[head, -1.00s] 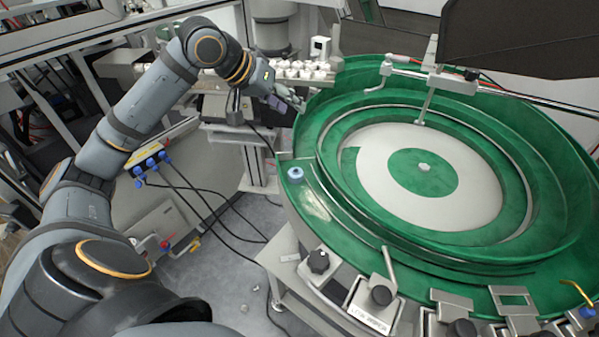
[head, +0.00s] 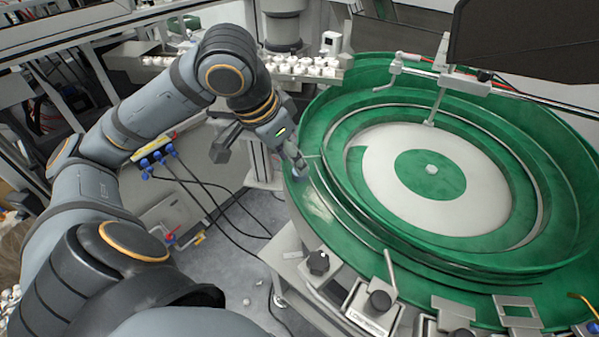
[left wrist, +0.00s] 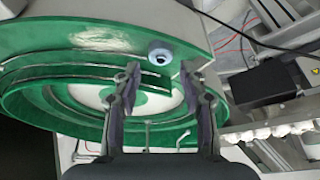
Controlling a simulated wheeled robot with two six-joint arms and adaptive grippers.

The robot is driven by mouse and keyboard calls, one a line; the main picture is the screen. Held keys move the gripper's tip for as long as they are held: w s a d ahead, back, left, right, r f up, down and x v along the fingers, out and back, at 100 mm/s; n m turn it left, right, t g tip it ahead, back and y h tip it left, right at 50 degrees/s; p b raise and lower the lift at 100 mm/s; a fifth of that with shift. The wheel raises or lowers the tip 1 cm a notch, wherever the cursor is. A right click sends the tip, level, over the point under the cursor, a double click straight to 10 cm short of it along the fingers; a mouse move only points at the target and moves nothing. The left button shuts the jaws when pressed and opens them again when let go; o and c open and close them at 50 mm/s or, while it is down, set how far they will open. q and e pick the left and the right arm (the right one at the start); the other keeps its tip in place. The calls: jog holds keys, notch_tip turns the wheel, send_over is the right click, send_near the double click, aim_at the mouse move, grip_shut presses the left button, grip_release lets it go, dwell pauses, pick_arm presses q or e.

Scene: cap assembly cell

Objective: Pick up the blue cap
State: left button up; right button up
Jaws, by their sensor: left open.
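The blue cap (left wrist: 160,56), a pale blue ring with a dark centre hole, lies on the green outer rim of the bowl feeder (left wrist: 195,32). In the left wrist view it shows just past the fingertips, lined up with the gap between them. My left gripper (left wrist: 159,69) is open, with nothing between its fingers. In the head view my left gripper (head: 298,162) points down at the left rim of the bowl feeder (head: 318,205), and its fingers largely hide the cap. My right gripper is not in view.
A rail of several white caps (head: 302,68) stands behind the gripper. A metal bracket (head: 437,80) reaches over the bowl. Black knobs (head: 318,262) line the front edge.

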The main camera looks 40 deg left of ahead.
pick_arm(q)
jog(key=x, duration=0.4)
jog(key=shift+w+f+p, duration=0.1)
jog(key=shift+f+p, duration=0.15)
jog(key=shift+p, duration=0.05)
jog(key=c, duration=0.5)
jog(key=shift+o, duration=0.2)
jog(key=shift+r, duration=0.1)
notch_tip(320, 180, up, 3)
jog(key=shift+r+p, duration=0.25)
jog(key=shift+p, duration=0.75)
jog(key=s+a+r+b, duration=0.4)
jog(key=s+r+b, duration=0.5)
jog(key=s, duration=0.4)
jog(key=shift+s+r+b, duration=0.2)
jog(key=shift+s+b, duration=0.1)
jog(key=shift+b, duration=0.1)
